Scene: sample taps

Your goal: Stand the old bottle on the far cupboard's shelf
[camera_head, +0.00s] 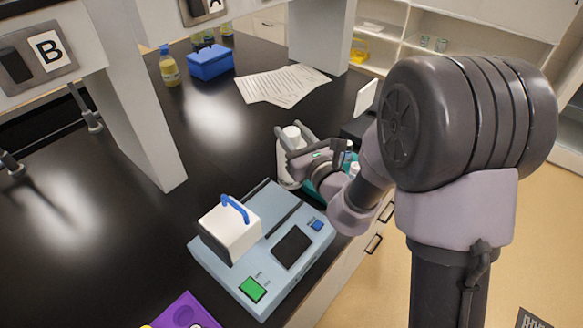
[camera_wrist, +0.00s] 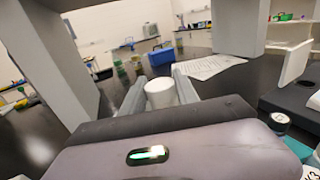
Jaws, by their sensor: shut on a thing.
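My gripper (camera_head: 296,138) is shut on a white bottle (camera_head: 284,168) with a pale cap, over the dark bench behind the blue-grey device. In the wrist view the bottle (camera_wrist: 160,92) shows upright between the two grey fingers (camera_wrist: 158,88). Its lower part is hidden there, and I cannot tell whether its base touches the bench. No label shows on it. The open cupboard shelves (camera_head: 425,52) stand beyond the bench at the upper right, with a few small glass containers and a yellow item on them.
The blue-grey device (camera_head: 215,265) with a white block stands at the front. A teal holder (camera_head: 325,188) with small containers sits beside my gripper, partly hidden. Papers (camera_head: 283,85), a blue box (camera_head: 209,62) and a yellow bottle (camera_head: 169,67) lie farther back. Grey uprights (camera_head: 142,110) rise from the bench.

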